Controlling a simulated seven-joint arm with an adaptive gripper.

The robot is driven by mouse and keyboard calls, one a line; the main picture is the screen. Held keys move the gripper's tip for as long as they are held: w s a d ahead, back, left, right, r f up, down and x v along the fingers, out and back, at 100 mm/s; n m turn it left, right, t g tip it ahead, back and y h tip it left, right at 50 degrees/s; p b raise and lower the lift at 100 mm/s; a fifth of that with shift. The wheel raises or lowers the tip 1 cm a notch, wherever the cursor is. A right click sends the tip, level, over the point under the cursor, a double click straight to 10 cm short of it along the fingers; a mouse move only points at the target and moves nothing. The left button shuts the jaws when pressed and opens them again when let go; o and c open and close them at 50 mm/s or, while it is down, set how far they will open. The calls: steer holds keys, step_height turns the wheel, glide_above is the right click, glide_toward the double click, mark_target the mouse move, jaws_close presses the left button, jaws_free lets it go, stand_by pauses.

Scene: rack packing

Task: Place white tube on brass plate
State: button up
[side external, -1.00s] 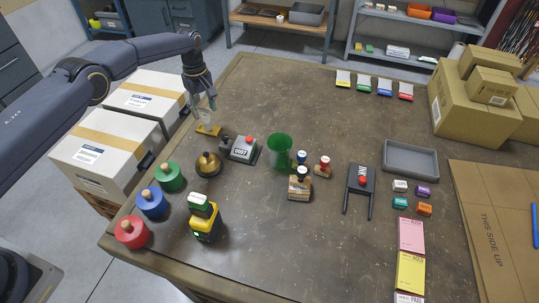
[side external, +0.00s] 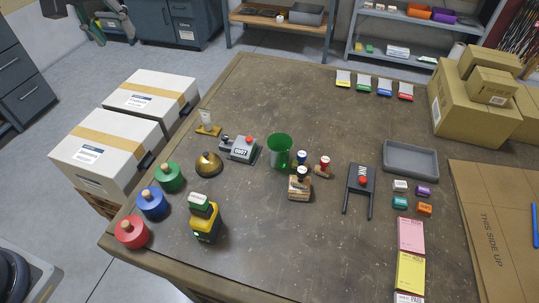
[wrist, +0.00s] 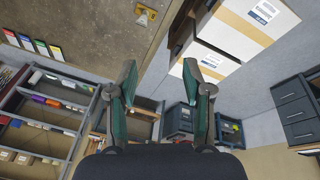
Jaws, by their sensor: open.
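The white tube (side external: 208,116) stands upright at the brass plate (side external: 208,130), near the left edge of the table in the side view. It looks seated on the plate, but it is small and the exact contact is hard to tell. In the wrist view the brass plate (wrist: 146,15) shows at the top, with a pale shape on it. My gripper (wrist: 158,70) is open, with nothing between its fingers, and well away from the plate. In the side view, part of what looks like my gripper (side external: 107,14) shows at the top left.
White boxes (side external: 152,95) stand beyond the table's left edge. The table's upper middle is clear.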

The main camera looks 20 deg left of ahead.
steer(key=s+f+m+t, duration=0.1)
steer(key=s+m, duration=0.1)
steer(key=s, duration=0.9)
steer(key=s+a+f+m+t, duration=0.1)
steer(key=s+f+m, duration=0.1)
steer(key=s, duration=1)
steer(key=shift+s+a+f+m, duration=0.25)
steer(key=shift+m, duration=0.35)
